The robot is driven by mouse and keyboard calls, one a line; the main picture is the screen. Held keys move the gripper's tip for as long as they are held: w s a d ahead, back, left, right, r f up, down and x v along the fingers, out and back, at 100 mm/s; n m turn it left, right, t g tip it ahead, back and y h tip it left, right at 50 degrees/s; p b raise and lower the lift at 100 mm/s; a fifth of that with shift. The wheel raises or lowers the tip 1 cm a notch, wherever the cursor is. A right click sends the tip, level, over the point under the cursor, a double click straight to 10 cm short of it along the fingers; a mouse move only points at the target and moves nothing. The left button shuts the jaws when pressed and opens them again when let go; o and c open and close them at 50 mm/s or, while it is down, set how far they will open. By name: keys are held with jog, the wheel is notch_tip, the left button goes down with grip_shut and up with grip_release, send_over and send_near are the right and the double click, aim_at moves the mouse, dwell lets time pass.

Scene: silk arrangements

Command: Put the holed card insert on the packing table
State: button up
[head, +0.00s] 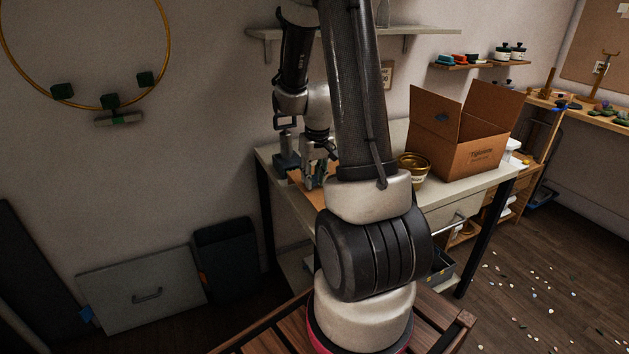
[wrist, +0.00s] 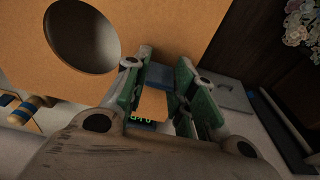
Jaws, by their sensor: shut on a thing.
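The holed card insert is a flat tan card with a round hole. It fills the upper left of the wrist view (wrist: 185,25). In the head view a tan strip of it (head: 311,196) shows under my gripper (head: 319,178), at the left part of the packing table (head: 455,187). My gripper also shows in the wrist view (wrist: 160,82), its green-padded fingers closed on the card's edge. I cannot tell whether the card touches the tabletop. My arm hides the middle of the table.
An open cardboard box (head: 460,145) and a gold-coloured tin (head: 413,167) stand on the table's right. A shelf (head: 360,33) hangs above. A grey panel (head: 143,285) and a dark bin (head: 228,258) stand left. Flowers (wrist: 301,22) show in the wrist view.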

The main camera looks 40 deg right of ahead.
jog(key=shift+f, duration=0.6)
jog(key=o, duration=1)
notch_tip(320, 180, up, 12)
jog(key=s, duration=0.2)
jog(key=s+a+r+n, duration=0.1)
jog(key=s+a+r, duration=0.2)
jog(key=s+a, duration=0.1)
jog(key=s+a+r+n+t, duration=0.1)
jog(key=s+a+r, duration=0.3)
jog(key=s+a, duration=0.1)
jog(key=s+a+r+t, duration=0.1)
jog(key=s+a+r, duration=0.3)
jog(key=s, duration=0.3)
jog(key=shift+a+r+n, duration=0.2)
jog(key=shift+a+n, duration=0.2)
jog(key=shift+a, duration=0.2)
